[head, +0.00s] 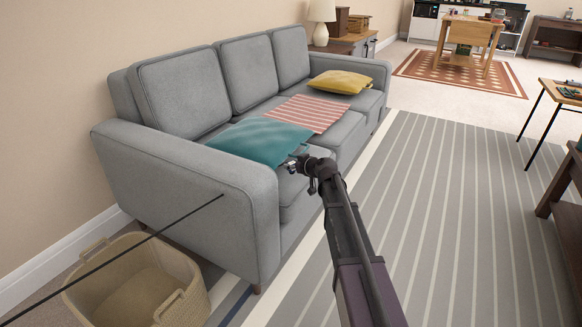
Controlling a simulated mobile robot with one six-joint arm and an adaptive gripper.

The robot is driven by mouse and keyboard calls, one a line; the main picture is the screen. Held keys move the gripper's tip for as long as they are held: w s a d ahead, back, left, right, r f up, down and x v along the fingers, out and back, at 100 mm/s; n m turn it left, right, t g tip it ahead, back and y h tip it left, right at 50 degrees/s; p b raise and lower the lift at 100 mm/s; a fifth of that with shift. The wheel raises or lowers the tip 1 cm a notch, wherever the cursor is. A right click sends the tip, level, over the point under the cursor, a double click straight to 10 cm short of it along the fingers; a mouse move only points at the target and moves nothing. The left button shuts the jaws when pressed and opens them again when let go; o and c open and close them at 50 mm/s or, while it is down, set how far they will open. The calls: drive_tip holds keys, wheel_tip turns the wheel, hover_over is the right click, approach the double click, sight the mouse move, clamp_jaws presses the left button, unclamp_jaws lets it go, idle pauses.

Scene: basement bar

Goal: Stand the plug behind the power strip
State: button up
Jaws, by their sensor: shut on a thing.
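My gripper (291,163) is at the end of my outstretched arm, above the seat of the grey sofa. In the picture it overlaps the right corner of a teal cushion (250,141); I cannot tell whether it touches it. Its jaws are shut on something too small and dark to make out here. I cannot pick out the plug or the power strip anywhere in this view.
The grey sofa (185,92) stands along the left wall with a striped cloth (305,114) and a yellow cushion (341,82). A woven basket (190,302) is at lower left. A black-legged table (547,90) stands right. The striped rug (445,215) between is clear.

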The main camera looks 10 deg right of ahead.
drive_tip(key=shift+f, duration=0.15)
drive_tip(key=o, duration=0.8)
drive_tip(key=shift+o, duration=0.2)
drive_tip(key=shift+s+r, duration=0.1)
drive_tip(key=shift+r, duration=0.2)
drive_tip(key=p+v, duration=0.4)
drive_tip(key=v, duration=0.7)
drive_tip(key=shift+s+d+p, duration=0.2)
drive_tip(key=shift+s+p, duration=0.1)
drive_tip(key=shift+s, duration=0.05)
